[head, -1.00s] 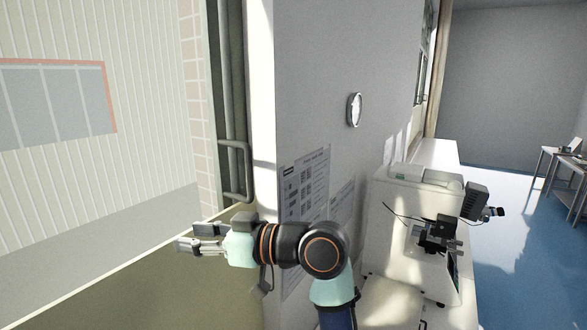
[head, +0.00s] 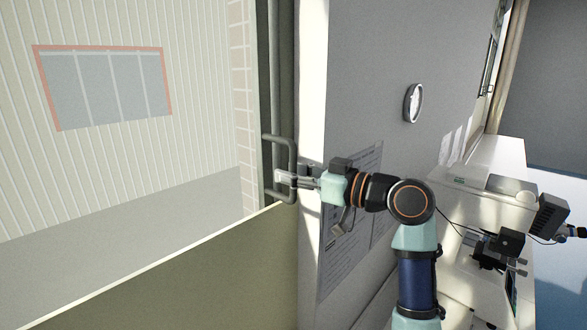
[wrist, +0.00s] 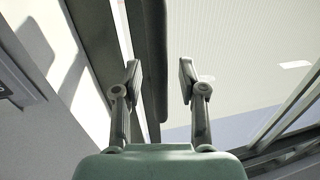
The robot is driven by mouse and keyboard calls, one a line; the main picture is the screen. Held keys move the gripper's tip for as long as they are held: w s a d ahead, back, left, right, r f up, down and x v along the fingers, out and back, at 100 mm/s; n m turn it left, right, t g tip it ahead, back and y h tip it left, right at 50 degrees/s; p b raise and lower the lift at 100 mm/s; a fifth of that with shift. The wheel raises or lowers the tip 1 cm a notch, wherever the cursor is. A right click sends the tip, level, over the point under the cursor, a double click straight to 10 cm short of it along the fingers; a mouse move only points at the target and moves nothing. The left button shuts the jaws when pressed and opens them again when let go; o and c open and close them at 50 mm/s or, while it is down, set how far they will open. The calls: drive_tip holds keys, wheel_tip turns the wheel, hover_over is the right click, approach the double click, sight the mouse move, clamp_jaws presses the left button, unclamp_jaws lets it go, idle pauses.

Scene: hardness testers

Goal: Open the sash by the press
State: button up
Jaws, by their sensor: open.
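The sash shows in the head view as a dark grey-green upright frame (head: 285,70) at the window's right side. Its looped handle (head: 291,158) sticks out low on the frame. My gripper (head: 283,184) is open at the handle's lower part and overlaps it in the picture. In the wrist view, the handle's dark bar (wrist: 154,55) runs between the spread fingers of my gripper (wrist: 160,78), closer to the left finger. Neither finger clearly touches it, and I cannot tell the exact depth.
A wall with a poster (head: 345,245) and a round clock (head: 413,103) lies right of the window. The press is not clearly identifiable; a pale bench machine (head: 465,180) and a dark instrument (head: 500,245) stand at right. An olive panel (head: 220,275) fills the lower left.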

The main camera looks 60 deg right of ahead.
clamp_jaws()
drive_tip(key=shift+w, duration=0.1)
idle(0.4)
